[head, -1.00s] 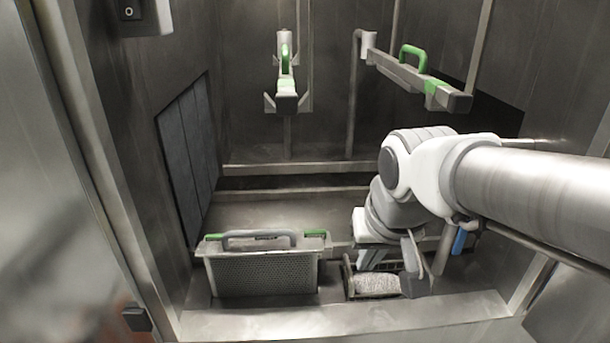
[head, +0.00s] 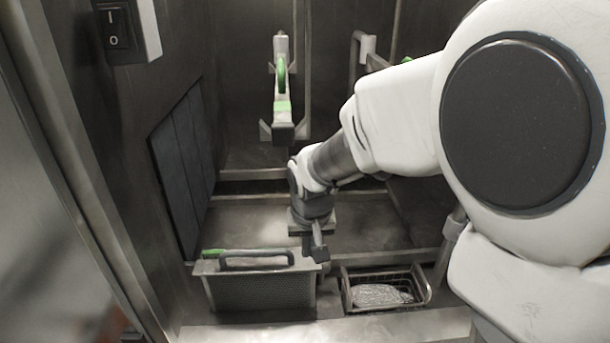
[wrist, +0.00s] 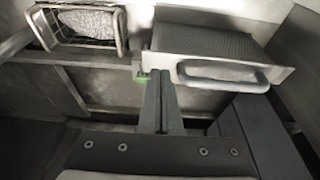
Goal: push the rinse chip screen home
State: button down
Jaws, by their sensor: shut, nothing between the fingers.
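The chip screen (head: 262,290) is a grey box with a perforated front and a bar handle (head: 257,261) along its top. It sits at the lower left of the washer in the head view, with a green mark (head: 214,253) near its top left. My gripper (head: 319,256) is shut and empty, pointing down at the screen's right end. In the wrist view the shut fingertips (wrist: 162,74) are at the corner of the screen's top plate (wrist: 205,42), beside the handle (wrist: 228,84) and close to a green mark (wrist: 142,76). I cannot tell whether they touch.
A wire basket (head: 428,290) holding a silvery lump (head: 382,295) stands right of the screen. A rail with a green handle (head: 281,95) projects from the back wall. A switch box (head: 117,28) is at upper left. The floor behind the screen is clear.

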send_over(308, 309)
jog(key=shift+s+f, duration=0.2)
jog(key=shift+f, duration=2.1)
jog(key=shift+f, duration=0.15)
notch_tip(308, 309, down, 15)
jog(key=b, duration=1.2)
jog(key=shift+s+f+b, duration=0.15)
jog(key=shift+f+b, duration=0.05)
jog(key=shift+b, duration=0.15)
jog(key=shift+f, duration=0.1)
jog(key=shift+s, duration=0.1)
